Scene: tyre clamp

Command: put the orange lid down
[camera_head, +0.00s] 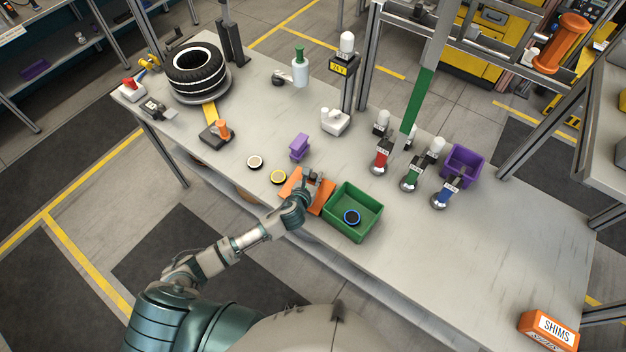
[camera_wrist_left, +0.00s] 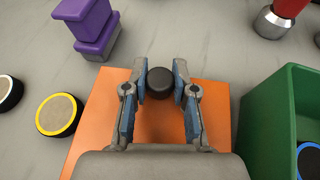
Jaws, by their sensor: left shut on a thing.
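The orange lid (camera_head: 326,196) is a flat orange plate with a dark round knob. It is beside the left wall of the green bin (camera_head: 353,234) in the head view. In the left wrist view the lid (camera_wrist_left: 105,110) spreads under my left gripper (camera_wrist_left: 160,82), whose fingers are shut on its black knob (camera_wrist_left: 160,84). In the head view my left gripper (camera_head: 312,176) and hand cover part of the lid. I cannot tell whether the lid touches the table. My right gripper is not in view.
A yellow-ringed disc (camera_head: 278,177), a white-ringed disc (camera_head: 255,162) and a purple block (camera_head: 299,146) stand left of and behind the lid. A blue-ringed disc (camera_head: 352,217) lies in the green bin. The table (camera_head: 450,265) is clear to the bin's right.

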